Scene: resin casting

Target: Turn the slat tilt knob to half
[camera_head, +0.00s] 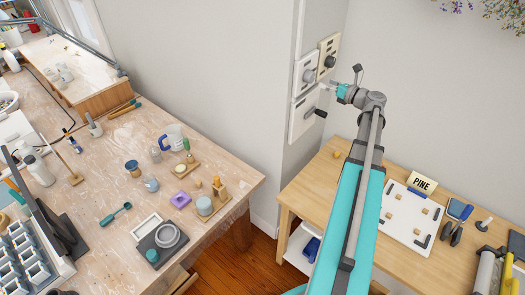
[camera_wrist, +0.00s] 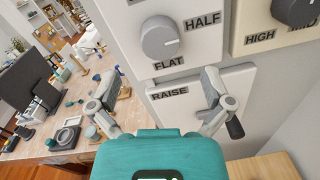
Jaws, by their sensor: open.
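The slat tilt knob (camera_wrist: 160,37) is a round grey knob on a pale wall plate, with FLAT printed below it and HALF to its right. A small pale mark shows on the knob's right part; its exact setting is hard to tell. In the head view the knob (camera_head: 308,75) is on the left upper plate. My gripper (camera_wrist: 159,78) is open and empty, its two fingers spread apart below the knob in the wrist view, not touching it. In the head view my gripper (camera_head: 331,88) is close to the wall plates.
A second plate with a dark knob (camera_wrist: 297,10), labelled HIGH, is to the right. A lower plate labelled RAISE (camera_wrist: 170,93) has a dark-ended lever (camera_wrist: 235,127). A cluttered workbench (camera_head: 245,178) stands left; a wooden table (camera_head: 300,195) stands below the plates.

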